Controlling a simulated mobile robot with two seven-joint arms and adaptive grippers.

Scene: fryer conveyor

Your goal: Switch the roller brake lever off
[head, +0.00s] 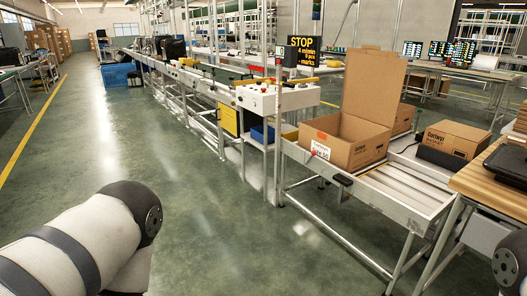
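A roller conveyor section (397,212) with metal rollers stands at the right. A short black handle (343,180) sticks out from its near side rail, below the open carton; it looks like the brake lever, but its on or off position is too small to tell. An open cardboard carton (362,154) with a raised lid sits on the rollers just above this handle. My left arm enters at the bottom left and a small part of my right arm shows at the right edge. Neither gripper is in view, so their distance from the handle cannot be seen.
A white control box (257,100) with red buttons stands beside the conveyor's far end. A closed carton (455,139) sits behind the rollers. A wooden-topped table (485,185) carries a dark object at the right. The green floor (215,215) is clear at the left and centre.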

